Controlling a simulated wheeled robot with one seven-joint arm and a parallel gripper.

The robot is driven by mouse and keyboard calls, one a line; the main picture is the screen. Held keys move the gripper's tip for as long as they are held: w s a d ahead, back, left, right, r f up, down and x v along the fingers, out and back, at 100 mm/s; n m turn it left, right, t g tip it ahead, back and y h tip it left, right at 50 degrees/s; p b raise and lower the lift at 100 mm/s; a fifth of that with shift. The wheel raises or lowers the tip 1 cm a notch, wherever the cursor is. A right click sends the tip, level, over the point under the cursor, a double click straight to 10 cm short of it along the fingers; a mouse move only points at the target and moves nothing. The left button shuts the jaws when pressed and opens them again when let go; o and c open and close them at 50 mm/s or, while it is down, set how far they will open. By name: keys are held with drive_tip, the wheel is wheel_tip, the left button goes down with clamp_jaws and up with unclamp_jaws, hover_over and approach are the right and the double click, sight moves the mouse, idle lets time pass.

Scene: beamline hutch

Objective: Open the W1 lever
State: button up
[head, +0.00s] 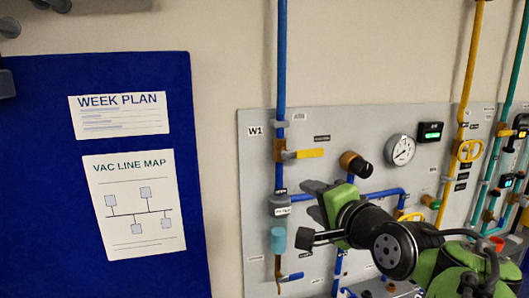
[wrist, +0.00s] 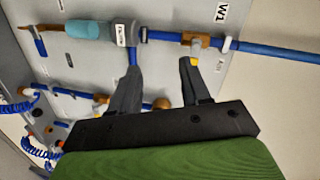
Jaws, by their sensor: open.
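In the head view the W1 label (head: 255,131) is at the panel's upper left. Beside it, a brass valve (head: 280,150) sits on a vertical blue pipe. Its yellow lever (head: 310,153) points right, crosswise to the pipe. My gripper (head: 312,212) is open and empty, below the lever. In the wrist view the pipe runs sideways. The brass valve (wrist: 197,38) is beyond the right fingertip of my gripper (wrist: 158,62). Only a bit of yellow lever (wrist: 194,61) shows there; the finger hides the rest. I cannot tell whether they touch.
A light-blue cylinder (head: 278,239) and a small blue handle (head: 292,277) are below. Yellow and teal pipes stand at right. A blue board (head: 40,180) hangs left.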

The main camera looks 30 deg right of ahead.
sight(314, 153)
drive_tip(key=s+d+r+m+t+h, duration=0.2)
drive_tip(key=s+d+r+m, duration=0.15)
drive_tip(key=d, duration=0.25)
drive_tip(key=p+x, duration=0.3)
drive_tip(key=x, duration=1.3)
drive_tip(key=shift+a+r, duration=0.15)
drive_tip(key=shift+c, duration=0.2)
clamp_jaws()
